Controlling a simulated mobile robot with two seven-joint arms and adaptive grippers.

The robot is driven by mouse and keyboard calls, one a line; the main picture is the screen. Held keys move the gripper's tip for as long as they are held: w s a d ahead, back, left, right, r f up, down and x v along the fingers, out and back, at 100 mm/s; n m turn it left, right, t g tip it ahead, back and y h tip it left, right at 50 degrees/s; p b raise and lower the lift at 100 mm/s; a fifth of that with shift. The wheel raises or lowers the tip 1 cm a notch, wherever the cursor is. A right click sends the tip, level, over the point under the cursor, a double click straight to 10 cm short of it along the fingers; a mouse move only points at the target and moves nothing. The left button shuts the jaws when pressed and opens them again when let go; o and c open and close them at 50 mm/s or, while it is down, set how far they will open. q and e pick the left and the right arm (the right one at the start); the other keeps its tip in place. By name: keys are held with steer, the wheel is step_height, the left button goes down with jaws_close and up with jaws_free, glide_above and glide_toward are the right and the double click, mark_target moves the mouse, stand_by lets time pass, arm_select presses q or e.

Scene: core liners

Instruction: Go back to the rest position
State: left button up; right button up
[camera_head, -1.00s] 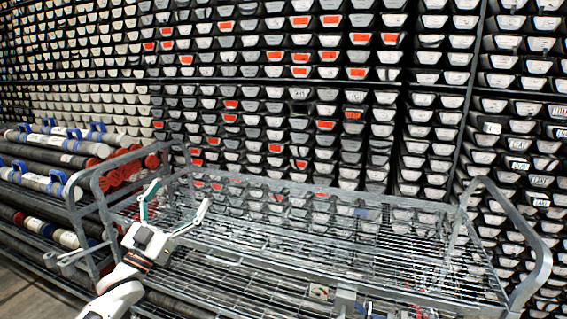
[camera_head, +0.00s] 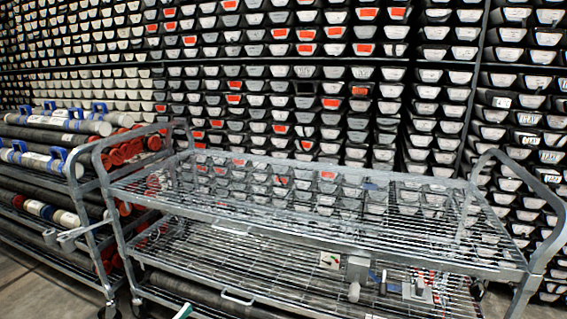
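The tip of one teal finger of my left gripper (camera_head: 183,312) shows at the bottom edge of the head view, in front of the cart's lower shelf. The rest of that gripper and arm is out of the picture, so I cannot see whether it is open or shut. No held object shows at the visible tip. My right gripper is not in view.
A grey wire cart (camera_head: 290,217) with an empty top shelf stands ahead. Its lower shelf holds a grey block (camera_head: 357,270) and small tools (camera_head: 420,287). A rack of core tubes (camera_head: 65,122) stands left. Stacked trays (camera_head: 280,75) fill the back.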

arm_select(q)
steer(key=s+f+n+g+y+b, duration=0.3)
steer(key=s+f+g+b, duration=0.5)
steer(key=s+f, duration=1.25)
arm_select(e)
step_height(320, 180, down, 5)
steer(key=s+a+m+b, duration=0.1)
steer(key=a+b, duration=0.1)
arm_select(q)
step_height(320, 180, up, 6)
steer(key=a+r+m+t+y+p, duration=0.1)
steer(key=a+t+p, duration=0.1)
steer(key=p, duration=1.2)
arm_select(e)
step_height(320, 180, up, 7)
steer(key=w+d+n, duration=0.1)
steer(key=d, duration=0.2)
arm_select(q)
steer(key=s+a+f+g+y+p, duration=0.1)
steer(key=s+a+f+p, duration=0.2)
steer(key=p, duration=0.4)
steer(key=shift+s+a+f+g, duration=0.3)
steer(key=shift+s+a+f, duration=0.1)
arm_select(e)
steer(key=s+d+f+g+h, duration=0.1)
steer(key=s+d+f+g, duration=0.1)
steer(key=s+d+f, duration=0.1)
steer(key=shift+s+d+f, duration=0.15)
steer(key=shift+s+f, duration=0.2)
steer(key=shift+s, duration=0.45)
